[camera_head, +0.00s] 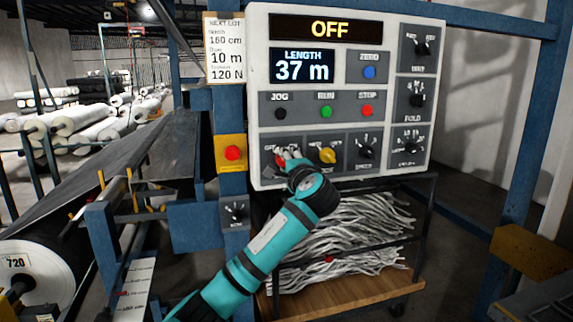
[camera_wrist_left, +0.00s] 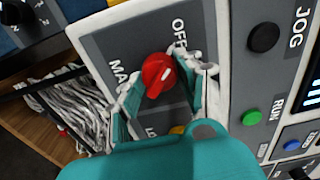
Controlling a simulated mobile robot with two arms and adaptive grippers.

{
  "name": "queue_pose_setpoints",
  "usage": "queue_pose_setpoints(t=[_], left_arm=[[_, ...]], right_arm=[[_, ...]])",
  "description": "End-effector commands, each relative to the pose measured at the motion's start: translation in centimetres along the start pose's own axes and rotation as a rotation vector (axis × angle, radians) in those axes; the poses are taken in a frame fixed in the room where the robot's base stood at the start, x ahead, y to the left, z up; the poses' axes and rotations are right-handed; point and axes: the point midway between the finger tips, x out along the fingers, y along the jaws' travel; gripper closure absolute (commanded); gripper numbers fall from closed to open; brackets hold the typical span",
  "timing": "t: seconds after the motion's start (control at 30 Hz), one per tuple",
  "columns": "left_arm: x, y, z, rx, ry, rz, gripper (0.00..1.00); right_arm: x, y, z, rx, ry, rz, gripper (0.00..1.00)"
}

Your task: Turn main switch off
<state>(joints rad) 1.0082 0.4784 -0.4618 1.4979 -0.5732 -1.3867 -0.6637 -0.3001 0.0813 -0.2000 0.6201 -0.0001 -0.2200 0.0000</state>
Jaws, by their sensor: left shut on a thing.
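The main switch is a red knob (camera_wrist_left: 158,75) on a grey plate lettered MA… and OFF in the left wrist view. Its white mark slants toward the upper right, on the side of the OFF lettering. My left gripper (camera_wrist_left: 160,92) is shut on the knob, one finger on each side. In the head view, my left gripper (camera_head: 287,163) covers most of the switch at the lower left of the white control panel (camera_head: 255,100). The panel's top display (camera_head: 328,29) reads OFF in yellow. My right gripper is not in view.
Beside the switch is a yellow knob (camera_head: 328,155), then a black knob (camera_head: 366,148). Above are black JOG, green RUN (camera_head: 326,112) and red STOP (camera_head: 367,111) buttons. A red button on a yellow box (camera_head: 232,153) is at left. A cart (camera_head: 340,292) with grey strands stands below.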

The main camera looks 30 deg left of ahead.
Motion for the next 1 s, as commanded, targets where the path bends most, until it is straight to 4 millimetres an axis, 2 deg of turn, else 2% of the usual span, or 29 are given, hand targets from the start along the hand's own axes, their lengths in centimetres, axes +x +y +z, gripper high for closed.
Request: queue_pose_setpoints(t=[0.4,0.43,0.6,0.87,1.0], left_arm=[[0.0,0.4,-0.1,-0.007,-0.001,0.007,0.96],[0.0,0.4,-0.1,-0.007,-0.001,0.007,0.62],[0.0,0.3,0.0,-0.007,0.000,0.005,0.40],[-0.1,0.1,0.0,-0.007,0.000,0.002,0.40],[-1.1,0.1,-0.1,-0.007,0.003,0.001,0.40]], right_arm=[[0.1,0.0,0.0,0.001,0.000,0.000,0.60],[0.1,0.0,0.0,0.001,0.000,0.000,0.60],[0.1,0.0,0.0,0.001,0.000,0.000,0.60],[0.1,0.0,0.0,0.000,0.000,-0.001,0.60],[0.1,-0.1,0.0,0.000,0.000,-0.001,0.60]])
